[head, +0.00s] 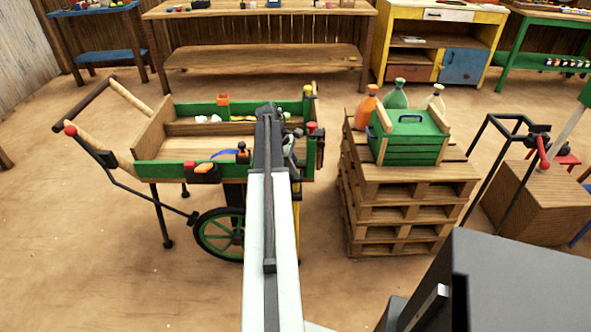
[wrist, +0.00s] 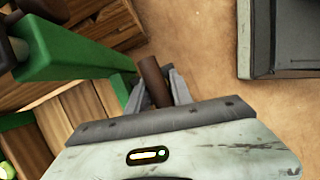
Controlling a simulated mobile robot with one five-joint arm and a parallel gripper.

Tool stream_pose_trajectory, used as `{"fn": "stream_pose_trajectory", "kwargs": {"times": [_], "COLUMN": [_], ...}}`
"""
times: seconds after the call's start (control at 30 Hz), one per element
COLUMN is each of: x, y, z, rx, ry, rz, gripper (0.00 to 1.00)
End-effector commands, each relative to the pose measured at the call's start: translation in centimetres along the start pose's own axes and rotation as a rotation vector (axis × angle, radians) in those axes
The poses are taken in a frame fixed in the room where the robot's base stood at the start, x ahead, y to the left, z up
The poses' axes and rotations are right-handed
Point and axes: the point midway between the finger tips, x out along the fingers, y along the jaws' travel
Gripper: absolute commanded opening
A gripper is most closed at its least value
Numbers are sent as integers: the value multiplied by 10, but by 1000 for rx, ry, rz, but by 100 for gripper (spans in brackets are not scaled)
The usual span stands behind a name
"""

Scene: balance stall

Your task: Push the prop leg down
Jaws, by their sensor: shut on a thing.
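A wooden cart with green side rails (head: 182,172) stands left of centre in the head view, and its green rail also crosses the left of the wrist view (wrist: 75,60). My gripper (wrist: 156,88) is shut on a short brown rod (wrist: 150,72), just beyond the end of that rail. The rod looks tilted in the wrist view, and its lower part is hidden between the jaws. I cannot tell for sure whether it is the prop leg. In the head view my arm covers the gripper and part of the cart's right end.
A pallet stack (head: 400,205) stands right of the cart with a green crate (head: 410,150) and several bottles on it. A green-spoked wheel (head: 221,234) is under the cart. Workbenches line the back.

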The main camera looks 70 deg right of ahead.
Motion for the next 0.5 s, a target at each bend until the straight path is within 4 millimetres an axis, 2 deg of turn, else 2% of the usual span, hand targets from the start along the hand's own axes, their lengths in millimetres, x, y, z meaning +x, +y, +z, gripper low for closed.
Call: {"fn": "stream_pose_trajectory", "kwargs": {"times": [0.1, 0.13, 0.2, 0.5], "x": [0, 0, 0, 0], "y": [1, 1, 1, 0], "z": [-1, -1, -1, 0], "rx": [3, 3, 3, 1], "ry": [5, 5, 4, 3], "rz": [2, 2, 1, 0], "gripper": [0, 29, 47, 47]}}
